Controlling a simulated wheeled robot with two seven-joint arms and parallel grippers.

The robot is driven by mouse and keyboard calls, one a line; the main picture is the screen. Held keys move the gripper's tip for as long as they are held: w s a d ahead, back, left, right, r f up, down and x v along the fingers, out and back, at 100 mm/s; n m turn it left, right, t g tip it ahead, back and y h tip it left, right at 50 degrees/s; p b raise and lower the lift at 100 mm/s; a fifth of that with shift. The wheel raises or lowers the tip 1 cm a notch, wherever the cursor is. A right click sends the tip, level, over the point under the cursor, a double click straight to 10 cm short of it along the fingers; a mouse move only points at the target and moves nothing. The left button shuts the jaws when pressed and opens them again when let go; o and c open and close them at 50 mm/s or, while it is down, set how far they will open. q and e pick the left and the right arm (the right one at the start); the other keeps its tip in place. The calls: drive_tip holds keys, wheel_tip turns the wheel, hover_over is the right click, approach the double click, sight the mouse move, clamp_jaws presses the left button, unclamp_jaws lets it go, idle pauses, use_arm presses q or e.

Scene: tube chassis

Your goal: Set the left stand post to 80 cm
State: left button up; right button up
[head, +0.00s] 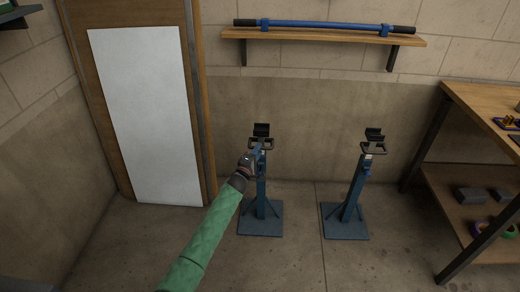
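The left stand (261,217) is a blue post on a square blue base on the floor, with a black cradle (262,130) on top. A dark handle-like frame sits just under the cradle. My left gripper (257,152) is at the upper part of this post, just below the cradle, and overlaps it in the view. Its fingers are small and partly merged with the post, so I cannot tell whether they are closed on it. No height marking on the post is readable. The right stand (350,210) looks alike and stands to the right. My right gripper is not in view.
A blue bar with black ends (320,25) rests on a wooden wall shelf (300,36) behind the stands. A wooden workbench (480,98) with a lower shelf is at the right. A door with a white panel (150,110) is at the left. Floor between the stands is clear.

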sight(260, 137)
use_arm(q)
drive_tip(key=shift+x, duration=1.25)
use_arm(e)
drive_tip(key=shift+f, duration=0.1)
use_arm(q)
clamp_jaws()
drive_tip(key=shift+r, duration=0.1)
drive_tip(key=shift+r+p, duration=0.85)
drive_tip(key=shift+r, duration=0.05)
wheel_tip(260, 137, up, 4)
drive_tip(key=p, duration=0.3)
drive_tip(key=shift+a, duration=0.1)
wheel_tip(260, 137, up, 4)
drive_tip(key=p, duration=0.4)
drive_tip(key=shift+r, duration=0.15)
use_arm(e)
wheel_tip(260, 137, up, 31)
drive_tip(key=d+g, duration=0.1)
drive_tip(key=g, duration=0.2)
use_arm(q)
drive_tip(key=shift+w+r+p, duration=0.1)
drive_tip(key=shift+r+p, duration=1.75)
drive_tip(key=shift+r, duration=0.75)
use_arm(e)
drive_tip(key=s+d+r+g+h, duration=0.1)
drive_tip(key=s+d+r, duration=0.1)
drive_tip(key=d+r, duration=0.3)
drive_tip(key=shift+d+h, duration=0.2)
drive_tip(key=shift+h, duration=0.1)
